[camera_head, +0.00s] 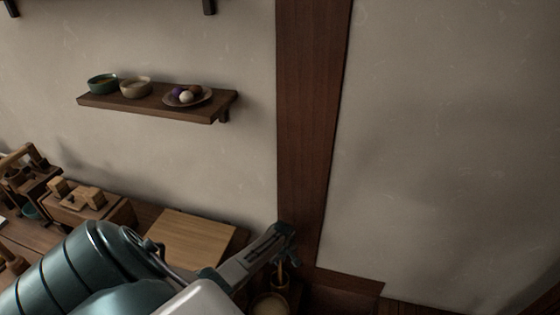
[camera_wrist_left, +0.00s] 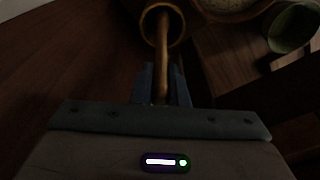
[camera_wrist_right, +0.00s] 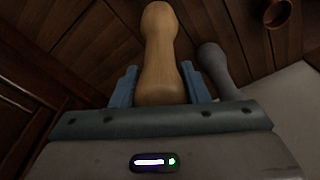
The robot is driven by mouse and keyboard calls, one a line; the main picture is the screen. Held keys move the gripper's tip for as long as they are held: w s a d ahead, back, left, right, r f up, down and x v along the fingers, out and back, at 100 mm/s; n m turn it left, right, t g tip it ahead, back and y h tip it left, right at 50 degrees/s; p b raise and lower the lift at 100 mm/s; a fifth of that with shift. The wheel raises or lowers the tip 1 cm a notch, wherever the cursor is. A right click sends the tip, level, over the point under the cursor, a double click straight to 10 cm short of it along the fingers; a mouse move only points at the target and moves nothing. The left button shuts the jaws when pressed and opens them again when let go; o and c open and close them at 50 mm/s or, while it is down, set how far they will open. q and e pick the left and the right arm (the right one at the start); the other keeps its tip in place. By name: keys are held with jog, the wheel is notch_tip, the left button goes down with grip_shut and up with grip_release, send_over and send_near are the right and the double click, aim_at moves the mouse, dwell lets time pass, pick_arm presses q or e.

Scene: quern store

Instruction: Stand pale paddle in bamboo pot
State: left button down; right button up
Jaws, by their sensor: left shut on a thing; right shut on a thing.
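In the left wrist view my left gripper (camera_wrist_left: 162,88) is shut on a slim wooden stick, seemingly the paddle (camera_wrist_left: 163,60). Its far end reaches into the round mouth of the bamboo pot (camera_wrist_left: 147,22); how deep is hidden. The light is dim, so the paddle looks brown. In the head view my left gripper (camera_head: 287,240) is above the pot (camera_head: 279,284), beside the dark post. In the right wrist view my right gripper (camera_wrist_right: 160,90) is shut on a light wooden pestle-like thing (camera_wrist_right: 159,45) with a rounded end. My right gripper is outside the head view.
A pale bowl (camera_head: 268,304) stands by the pot. A green cup (camera_wrist_left: 293,27) is near it in the left wrist view. A grey rounded thing (camera_wrist_right: 215,62) is beside the pestle. A flat board (camera_head: 195,238) and wooden boxes (camera_head: 88,208) lie left. A wall shelf (camera_head: 160,106) holds bowls.

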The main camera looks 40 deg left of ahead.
pick_arm(q)
jog(key=c, duration=1.3)
grip_release()
jog(key=shift+c, duration=0.2)
jog(key=r, duration=0.4)
jog(key=d+r, duration=0.1)
jog(key=r, duration=0.7)
jog(key=shift+s+d, duration=0.2)
